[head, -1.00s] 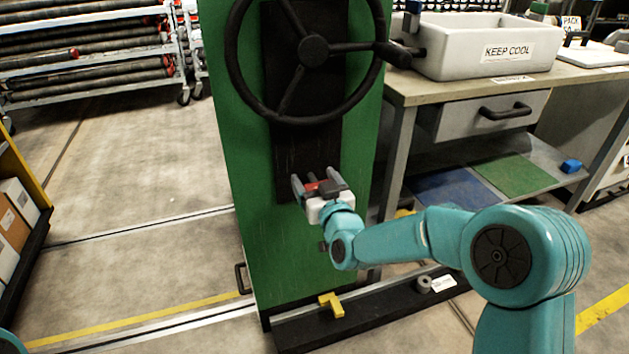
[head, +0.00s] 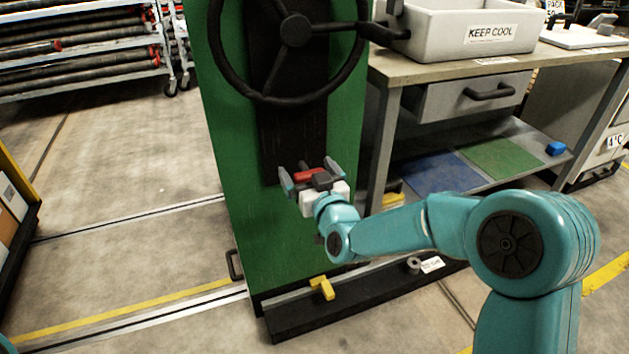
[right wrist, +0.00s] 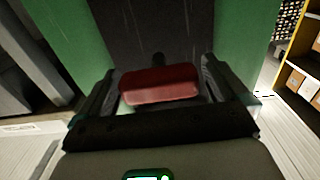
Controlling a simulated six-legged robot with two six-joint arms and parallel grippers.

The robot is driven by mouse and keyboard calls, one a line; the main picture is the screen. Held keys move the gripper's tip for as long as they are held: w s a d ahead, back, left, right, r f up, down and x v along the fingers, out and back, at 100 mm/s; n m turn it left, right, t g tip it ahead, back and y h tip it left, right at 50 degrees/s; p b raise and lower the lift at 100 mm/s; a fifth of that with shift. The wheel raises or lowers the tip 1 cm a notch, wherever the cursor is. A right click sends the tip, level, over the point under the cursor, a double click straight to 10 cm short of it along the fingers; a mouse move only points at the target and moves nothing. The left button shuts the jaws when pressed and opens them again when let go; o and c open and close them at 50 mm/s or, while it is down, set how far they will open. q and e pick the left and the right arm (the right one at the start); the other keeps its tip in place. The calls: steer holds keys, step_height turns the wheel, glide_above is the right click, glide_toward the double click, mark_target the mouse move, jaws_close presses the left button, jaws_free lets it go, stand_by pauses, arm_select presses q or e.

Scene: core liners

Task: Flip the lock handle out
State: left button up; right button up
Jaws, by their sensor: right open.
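The lock handle appears to be the red block on a short dark stem at the black panel of the green stand; it shows in the head view (head: 309,174) and in the right wrist view (right wrist: 160,86). My right gripper (head: 309,172) is open in front of the panel, with the red handle between its spread fingers. In the right wrist view, my right gripper (right wrist: 158,85) has one finger on each side of the handle, with gaps showing. The stem is mostly hidden behind the handle. My left gripper is not in view.
A large black handwheel (head: 294,30) sits above on the green stand (head: 225,130). A yellow pedal-like piece (head: 322,288) is low on the stand's base. A workbench (head: 440,68) with a grey KEEP COOL tub (head: 445,38) stands right. Floor on the left is clear.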

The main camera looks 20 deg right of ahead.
steer(key=s+p, duration=0.1)
steer(key=s, duration=1)
steer(key=shift+s+d, duration=0.2)
steer(key=shift+s, duration=0.1)
steer(key=shift+d, duration=0.1)
